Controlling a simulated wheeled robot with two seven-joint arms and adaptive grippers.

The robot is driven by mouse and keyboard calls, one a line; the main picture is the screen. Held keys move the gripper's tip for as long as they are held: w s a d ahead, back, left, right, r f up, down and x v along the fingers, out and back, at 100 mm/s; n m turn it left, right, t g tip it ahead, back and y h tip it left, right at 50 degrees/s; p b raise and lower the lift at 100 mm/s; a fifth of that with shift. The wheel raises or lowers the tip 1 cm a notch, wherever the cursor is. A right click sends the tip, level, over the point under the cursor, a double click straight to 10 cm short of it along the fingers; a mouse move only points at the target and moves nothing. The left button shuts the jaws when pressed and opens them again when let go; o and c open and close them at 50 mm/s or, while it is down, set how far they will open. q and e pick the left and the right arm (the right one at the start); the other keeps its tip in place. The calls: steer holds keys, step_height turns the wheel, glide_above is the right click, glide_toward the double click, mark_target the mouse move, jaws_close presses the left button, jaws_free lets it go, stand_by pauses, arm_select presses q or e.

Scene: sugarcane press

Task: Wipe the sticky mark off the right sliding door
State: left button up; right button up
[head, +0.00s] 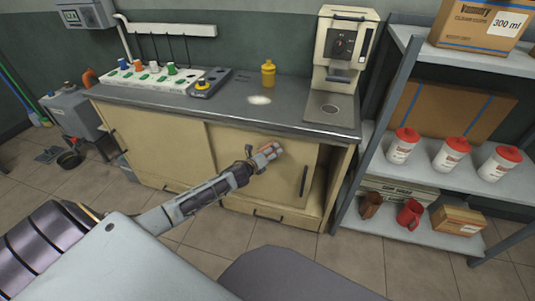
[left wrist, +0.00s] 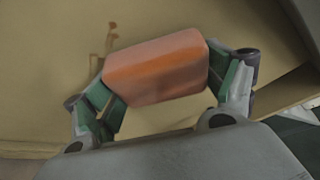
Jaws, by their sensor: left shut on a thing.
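My left gripper (head: 264,157) reaches in front of the right sliding door (head: 285,185) of the beige cabinet. It is shut on an orange sponge (left wrist: 155,66), held between its two green-padded fingers; the sponge (head: 271,150) shows small in the head view. The brown sticky mark (left wrist: 104,45) is on the beige door surface in the left wrist view, just beyond and left of the sponge, with a drip running down. In the head view I cannot make out the mark near the gripper. I cannot tell whether the sponge touches the door. My right gripper is not in view.
A dark vertical handle (head: 303,181) is near the door's right edge, with an open gap to its right. The counter (head: 230,110) above holds a yellow bottle (head: 268,73) and a juice machine (head: 345,50). A metal shelf (head: 440,185) stands on the right.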

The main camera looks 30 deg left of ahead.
arm_select(q)
steer(key=shift+d+r, duration=0.1)
steer(key=shift+w+d, duration=0.2)
steer(key=shift+d, duration=0.7)
steer(key=shift+w+d, duration=0.2)
steer(key=shift+d, duration=0.7)
steer(key=shift+w+p, duration=0.1)
steer(key=shift+p, duration=0.35)
steer(key=shift+a, duration=0.25)
steer(key=shift+a, duration=0.45)
steer(key=shift+s+a+p, duration=0.2)
steer(key=shift+s+a, duration=0.05)
steer(key=shift+a, duration=0.4)
steer(key=shift+s+a+p, duration=0.15)
steer(key=shift+s+a, duration=0.1)
steer(key=shift+a, duration=0.45)
steer(key=shift+s+a, duration=0.25)
steer(key=shift+a, duration=0.6)
steer(key=shift+s+a, duration=0.2)
steer(key=shift+a, duration=0.65)
steer(key=shift+s, duration=0.1)
